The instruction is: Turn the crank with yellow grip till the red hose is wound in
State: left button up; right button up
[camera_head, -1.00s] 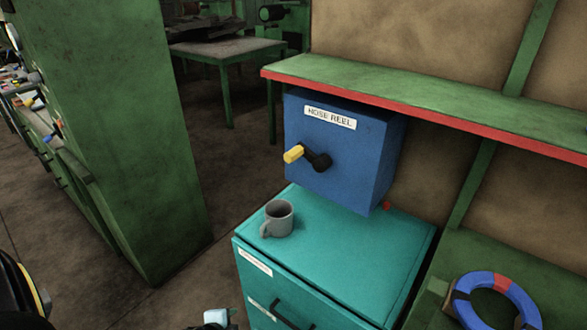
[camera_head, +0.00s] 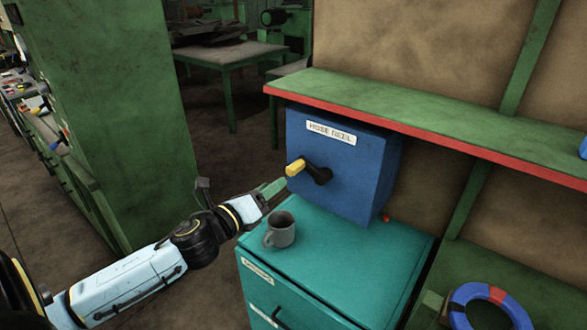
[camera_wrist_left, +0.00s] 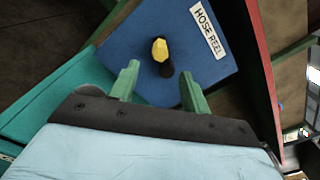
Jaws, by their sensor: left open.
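The blue hose reel box (camera_head: 345,165) hangs under the green shelf, with a white HOSE REEL label. On its front is a black crank (camera_head: 318,174) with a yellow grip (camera_head: 295,167) pointing out to the left. A bit of red (camera_head: 386,218), perhaps the hose end, shows at the box's lower right. My left gripper (camera_head: 277,186) is just below and left of the grip, apart from it. In the left wrist view the fingers (camera_wrist_left: 160,85) are open, with the yellow grip (camera_wrist_left: 160,49) beyond and between them. My right gripper is not in view.
A grey mug (camera_head: 281,231) stands on the teal cabinet (camera_head: 350,255), just below my left gripper. The red-edged green shelf (camera_head: 420,110) overhangs the box. A blue and red ring (camera_head: 490,292) lies at the lower right. A green column (camera_head: 110,120) stands at the left.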

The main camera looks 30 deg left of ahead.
aim_at(289, 173)
pick_arm(q)
jog(key=w, duration=0.6)
jog(key=w+p, duration=0.1)
jog(key=w, duration=0.2)
jog(key=shift+w+d, duration=0.1)
jog(key=shift+d, duration=0.3)
grip_shut()
